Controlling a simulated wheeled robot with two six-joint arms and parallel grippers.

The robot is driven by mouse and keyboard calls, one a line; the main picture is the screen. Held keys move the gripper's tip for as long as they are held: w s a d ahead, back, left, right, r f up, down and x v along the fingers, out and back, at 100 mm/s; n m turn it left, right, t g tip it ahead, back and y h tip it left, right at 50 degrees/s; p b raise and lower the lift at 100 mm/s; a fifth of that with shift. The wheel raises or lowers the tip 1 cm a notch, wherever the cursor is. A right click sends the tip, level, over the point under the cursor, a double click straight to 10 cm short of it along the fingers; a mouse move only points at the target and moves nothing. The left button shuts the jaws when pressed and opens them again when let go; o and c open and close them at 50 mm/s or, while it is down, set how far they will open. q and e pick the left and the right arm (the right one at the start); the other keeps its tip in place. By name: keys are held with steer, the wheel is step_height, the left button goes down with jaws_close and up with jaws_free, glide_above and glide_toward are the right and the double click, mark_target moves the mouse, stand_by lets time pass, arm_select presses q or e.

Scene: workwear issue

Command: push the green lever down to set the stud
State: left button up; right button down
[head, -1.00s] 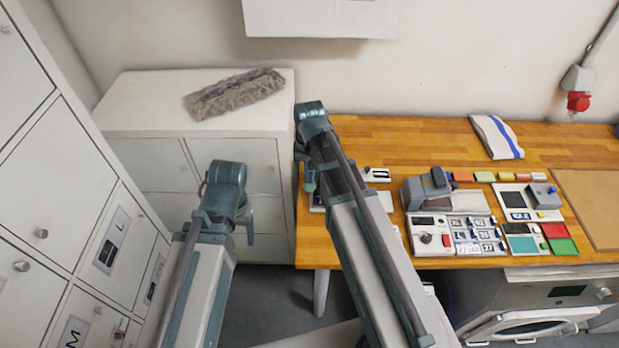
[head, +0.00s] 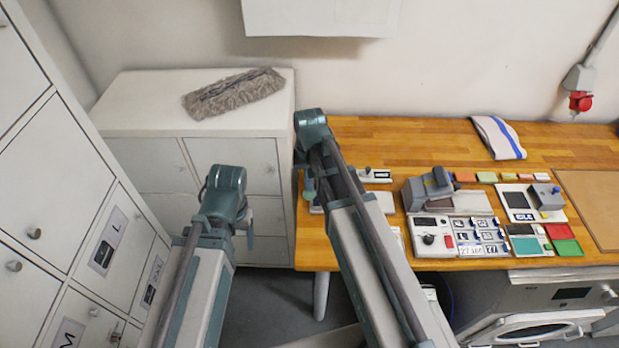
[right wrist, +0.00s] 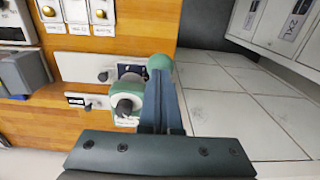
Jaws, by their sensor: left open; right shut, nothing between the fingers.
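The green lever shows its round green knob (right wrist: 160,63) in the right wrist view, beside the stud press (right wrist: 124,106) with its green ring and dark top. My right gripper (right wrist: 161,82) is shut and empty, its fingertips right at the knob; I cannot tell whether they touch it. The fingers hide most of the lever's arm. In the head view my right arm covers most of the press at the bench's left end. My left gripper (head: 249,232) is open and empty, hanging low in front of the white cabinet, partly hidden by its own arm.
The wooden bench (head: 400,150) carries a grey device (head: 430,187), a panel with several labelled keys (head: 455,238), coloured pads and a folded striped cloth (head: 498,138). A white cabinet (head: 130,115) with a furry roll stands left, lockers (head: 50,170) further left. A washing machine (head: 540,300) stands under the bench.

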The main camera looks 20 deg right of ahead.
mark_target(309, 193)
steer(key=shift+f, duration=0.15)
steer(key=shift+s+a+f+b, duration=0.1)
steer(key=shift+s+f+b, duration=0.1)
steer(key=shift+f+b, duration=0.4)
steer(key=shift+s+f+b, duration=0.15)
steer(key=shift+f+b, duration=0.3)
steer(key=shift+b, duration=0.2)
steer(key=shift+f, duration=0.25)
steer(key=shift+s+f+b, duration=0.2)
steer(key=shift+f+b, duration=0.65)
steer(key=shift+b, duration=0.25)
steer(key=shift+a+r, duration=0.1)
steer(key=shift+r, duration=0.05)
step_height(309, 193, up, 13)
steer(key=p, duration=1.3)
stand_by(0.4)
